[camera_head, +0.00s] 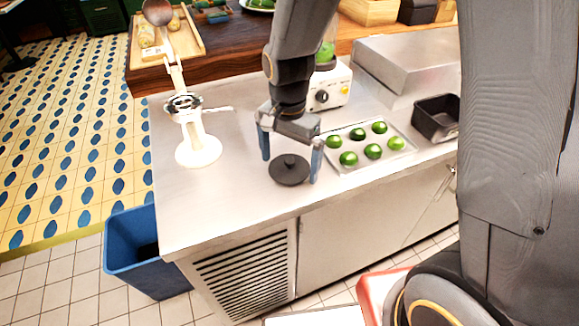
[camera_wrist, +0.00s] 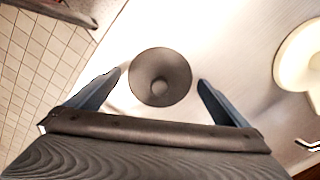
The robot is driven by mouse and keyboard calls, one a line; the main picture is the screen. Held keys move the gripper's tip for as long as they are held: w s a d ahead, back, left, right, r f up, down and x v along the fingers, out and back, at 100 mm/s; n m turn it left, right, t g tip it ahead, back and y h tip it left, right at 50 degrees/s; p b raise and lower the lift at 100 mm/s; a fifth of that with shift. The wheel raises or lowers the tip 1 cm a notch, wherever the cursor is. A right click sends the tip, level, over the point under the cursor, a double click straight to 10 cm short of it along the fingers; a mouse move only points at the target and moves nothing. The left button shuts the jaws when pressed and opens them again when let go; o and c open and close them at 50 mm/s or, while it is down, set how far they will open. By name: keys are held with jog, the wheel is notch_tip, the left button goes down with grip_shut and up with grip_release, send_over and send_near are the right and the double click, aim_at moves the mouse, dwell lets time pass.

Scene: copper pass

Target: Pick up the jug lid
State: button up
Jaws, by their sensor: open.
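The jug lid (camera_head: 289,170) is a dark round disc with a small knob on top. It lies on the steel counter (camera_head: 235,205) near the front edge. In the wrist view the lid (camera_wrist: 160,78) is between and just beyond the blue fingertips, its knob in the middle. My gripper (camera_head: 290,161) is open and empty, pointing down over the lid, with one finger on each side of it. In the wrist view my gripper (camera_wrist: 160,80) shows a gap between each finger and the lid's rim. The exact height above the lid is hard to tell.
A white hand press (camera_head: 198,145) stands left of the lid. A tray of green fruit (camera_head: 350,171) lies close on the right. Behind are a blender base (camera_head: 330,88), a steel box (camera_head: 405,65) and a dark pan (camera_head: 437,118). A blue bin (camera_head: 140,250) stands on the floor.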

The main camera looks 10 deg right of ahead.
jog(key=c, duration=1)
jog(key=shift+c, duration=0.2)
